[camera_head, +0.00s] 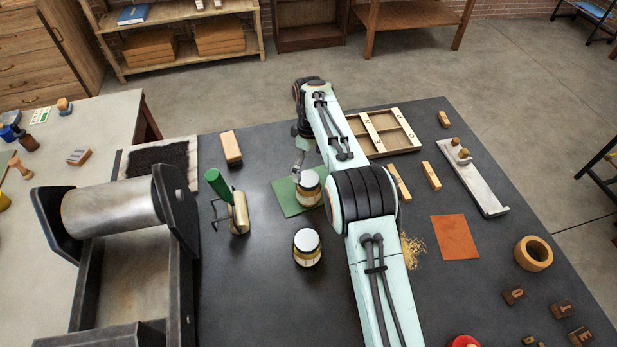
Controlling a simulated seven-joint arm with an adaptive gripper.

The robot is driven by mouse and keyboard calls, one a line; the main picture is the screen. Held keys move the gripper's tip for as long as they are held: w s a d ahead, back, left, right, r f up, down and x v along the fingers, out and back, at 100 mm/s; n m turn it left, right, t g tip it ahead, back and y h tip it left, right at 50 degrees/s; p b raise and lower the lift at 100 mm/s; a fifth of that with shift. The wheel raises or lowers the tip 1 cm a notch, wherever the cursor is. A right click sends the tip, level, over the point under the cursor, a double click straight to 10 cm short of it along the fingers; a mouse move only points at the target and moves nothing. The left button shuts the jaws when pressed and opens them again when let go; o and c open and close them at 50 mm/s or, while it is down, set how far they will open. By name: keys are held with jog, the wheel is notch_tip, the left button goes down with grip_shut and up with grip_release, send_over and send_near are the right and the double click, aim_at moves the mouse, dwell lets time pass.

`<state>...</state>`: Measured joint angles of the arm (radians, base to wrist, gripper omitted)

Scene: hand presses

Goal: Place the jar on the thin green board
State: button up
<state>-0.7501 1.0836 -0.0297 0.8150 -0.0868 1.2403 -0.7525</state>
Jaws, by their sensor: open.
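A thin green board (285,199) lies flat on the dark table. A jar with a pale lid and yellowish body (308,188) appears to stand upright on the board's right part, its right side close to my arm in the picture. A second, similar jar (307,247) stands upright on the bare table in front of the board. My gripper (299,164) is open just behind the jar on the board, partly hidden by my arm. I cannot tell whether a finger touches that jar.
A green-handled roller (239,213) stands left of the board, beside a large press (112,208). A wooden block (231,148) lies behind it. A divided tray (402,143), an orange sheet (455,237) and a wooden ring (533,253) lie right of my arm.

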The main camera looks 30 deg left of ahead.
notch_tip(320, 180, up, 4)
jog(key=shift+r, duration=0.1)
jog(key=shift+d+r, duration=0.2)
jog(key=s+d+r+m, duration=0.35)
jog(key=d+r, duration=0.25)
jog(key=d, duration=0.5)
jog(key=s+d+r+m, duration=0.2)
jog(key=d+r+m, duration=0.35)
jog(key=d, duration=0.55)
jog(key=s+d+f+m, duration=0.1)
jog(key=s+d+m, duration=0.3)
jog(key=s, duration=0.6)
jog(key=s+d+f+m, duration=0.2)
jog(key=s+d+m, duration=0.1)
jog(key=s+d, duration=0.5)
jog(key=s, duration=0.3)
jog(key=shift+d+f+m+y, duration=0.2)
jog(key=shift+f+m+y, duration=0.05)
jog(key=shift+m+y, duration=0.15)
